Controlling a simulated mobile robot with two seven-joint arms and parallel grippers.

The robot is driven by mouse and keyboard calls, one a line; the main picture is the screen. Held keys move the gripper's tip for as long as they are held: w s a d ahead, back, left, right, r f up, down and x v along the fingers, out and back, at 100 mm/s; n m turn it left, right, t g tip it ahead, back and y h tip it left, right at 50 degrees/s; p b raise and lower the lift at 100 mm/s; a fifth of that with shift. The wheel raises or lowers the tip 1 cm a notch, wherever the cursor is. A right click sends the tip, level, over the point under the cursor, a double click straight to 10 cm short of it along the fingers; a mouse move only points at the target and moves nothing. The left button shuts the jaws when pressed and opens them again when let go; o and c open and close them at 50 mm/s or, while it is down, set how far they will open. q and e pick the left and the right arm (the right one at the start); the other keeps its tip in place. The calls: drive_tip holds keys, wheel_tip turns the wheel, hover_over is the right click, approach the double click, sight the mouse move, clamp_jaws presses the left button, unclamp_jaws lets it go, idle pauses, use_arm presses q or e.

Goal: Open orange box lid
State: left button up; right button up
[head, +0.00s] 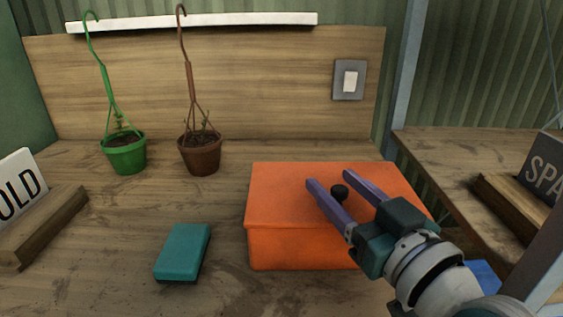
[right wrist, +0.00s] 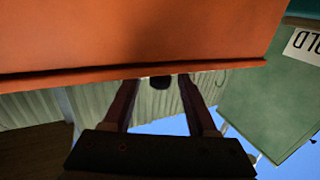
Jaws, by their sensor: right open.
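The orange box (head: 300,250) stands on the wooden table, right of the middle in the head view. Its orange lid (head: 280,190) is closed and has a small black knob (head: 339,191) on top. My right gripper (head: 328,180) is open above the lid, with one purple finger on each side of the knob. In the right wrist view the knob (right wrist: 160,82) shows between the two fingers, and the lid (right wrist: 140,35) fills the top of the picture. I cannot tell whether a finger touches the knob. My left gripper is not in view.
A teal block (head: 183,250) lies left of the box. A green pot (head: 125,155) and a brown pot (head: 201,156), both with tall hooks, stand at the back left. A sign in a wooden holder (head: 40,228) is at the left edge. Table around the block is clear.

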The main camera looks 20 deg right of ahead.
clamp_jaws()
idle(1.3)
